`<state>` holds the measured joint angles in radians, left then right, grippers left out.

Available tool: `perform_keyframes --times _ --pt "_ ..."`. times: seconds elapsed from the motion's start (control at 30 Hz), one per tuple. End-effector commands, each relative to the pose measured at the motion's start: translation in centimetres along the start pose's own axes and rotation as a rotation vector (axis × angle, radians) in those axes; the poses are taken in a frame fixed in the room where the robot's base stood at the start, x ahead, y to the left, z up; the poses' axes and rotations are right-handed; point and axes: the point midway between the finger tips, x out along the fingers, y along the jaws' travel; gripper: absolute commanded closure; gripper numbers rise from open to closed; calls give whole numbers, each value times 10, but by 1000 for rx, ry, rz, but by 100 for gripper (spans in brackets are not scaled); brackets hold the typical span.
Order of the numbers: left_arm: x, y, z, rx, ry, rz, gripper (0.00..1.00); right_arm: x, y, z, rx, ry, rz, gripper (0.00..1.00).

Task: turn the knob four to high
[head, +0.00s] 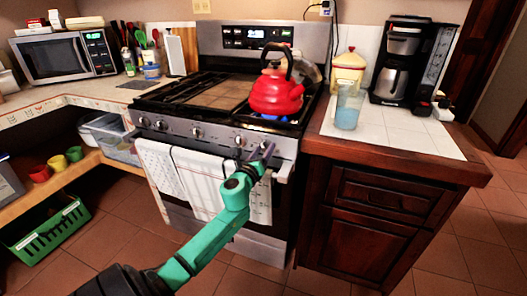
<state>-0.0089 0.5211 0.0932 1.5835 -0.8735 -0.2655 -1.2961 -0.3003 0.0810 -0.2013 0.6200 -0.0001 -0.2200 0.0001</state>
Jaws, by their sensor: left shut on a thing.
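The stove (215,120) has a row of round knobs along its front panel. Several knobs show to the left of my gripper, one of them (240,141) just beside it. My left gripper (265,152) reaches up to the right end of the panel, with its fingers shut on a stove knob there. The fingers mostly hide this knob, so its turn angle cannot be read. A blue glow shows under the red kettle (275,95) on the front right burner. My right gripper is not in view.
Towels (190,178) hang on the oven handle below the panel. The counter to the right holds a blue glass (348,108), a yellow canister (348,72) and a coffee maker (402,65). A microwave (65,58) stands at left. A green crate (45,232) sits low left.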

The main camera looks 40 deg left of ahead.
Motion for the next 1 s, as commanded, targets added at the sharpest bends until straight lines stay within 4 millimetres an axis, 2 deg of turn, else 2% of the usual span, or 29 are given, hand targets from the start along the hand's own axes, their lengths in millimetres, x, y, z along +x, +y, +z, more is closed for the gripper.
perform_keyframes --times 0.43,1.0 --pt "0 0 -1 -277 2 1 97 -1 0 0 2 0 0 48" --pt "0 1 -2 -329 2 1 97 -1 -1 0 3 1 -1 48"
